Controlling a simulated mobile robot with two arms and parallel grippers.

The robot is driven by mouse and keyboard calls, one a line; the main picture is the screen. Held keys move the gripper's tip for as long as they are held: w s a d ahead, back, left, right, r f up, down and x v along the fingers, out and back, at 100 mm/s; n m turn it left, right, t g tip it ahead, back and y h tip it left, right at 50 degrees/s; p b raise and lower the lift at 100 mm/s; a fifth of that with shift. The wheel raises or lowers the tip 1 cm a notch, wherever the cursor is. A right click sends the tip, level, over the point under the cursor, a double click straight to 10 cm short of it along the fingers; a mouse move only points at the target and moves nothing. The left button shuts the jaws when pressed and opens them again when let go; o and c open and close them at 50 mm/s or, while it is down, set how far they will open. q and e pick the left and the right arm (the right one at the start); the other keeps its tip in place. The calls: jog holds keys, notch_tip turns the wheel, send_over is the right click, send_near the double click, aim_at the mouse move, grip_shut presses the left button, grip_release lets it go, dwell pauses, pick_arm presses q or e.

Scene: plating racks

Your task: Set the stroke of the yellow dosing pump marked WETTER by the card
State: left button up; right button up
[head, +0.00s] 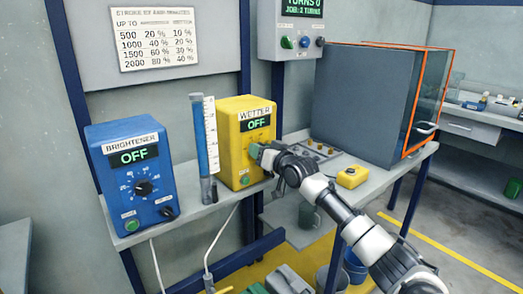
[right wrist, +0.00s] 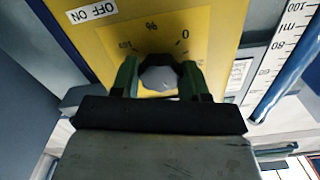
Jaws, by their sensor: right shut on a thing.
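The yellow dosing pump marked WETTER (head: 245,118) stands on the bench, its display reading OFF. My right gripper (head: 262,152) is at the pump's front face. In the right wrist view its two green-edged fingers (right wrist: 158,78) are shut on the dark stroke knob (right wrist: 158,76), on a yellow dial plate marked with % and 0. The knob's pointer and exact setting are hidden. The card (head: 155,38) on the wall lists strokes: 500 20% 10%, 1000 40% 20%, 1500 60% 30%, 2000 80% 40%. My left gripper is not in view.
The blue BRIGHTENER pump (head: 132,172), also OFF, stands at the left. A graduated tube (head: 206,135) stands between the pumps. A counter box (head: 291,30) hangs above.

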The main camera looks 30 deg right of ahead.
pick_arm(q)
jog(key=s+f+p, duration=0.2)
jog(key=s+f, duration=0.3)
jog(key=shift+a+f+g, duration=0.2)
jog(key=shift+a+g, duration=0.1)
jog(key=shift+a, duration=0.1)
pick_arm(e)
jog(key=shift+n, duration=2.6)
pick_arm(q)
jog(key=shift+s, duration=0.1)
pick_arm(e)
jog(key=o, duration=0.9)
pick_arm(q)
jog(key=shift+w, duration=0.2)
pick_arm(e)
jog(key=s, duration=0.7)
jog(key=s+d, duration=0.1)
jog(key=s, duration=0.2)
jog(key=shift+s, duration=0.4)
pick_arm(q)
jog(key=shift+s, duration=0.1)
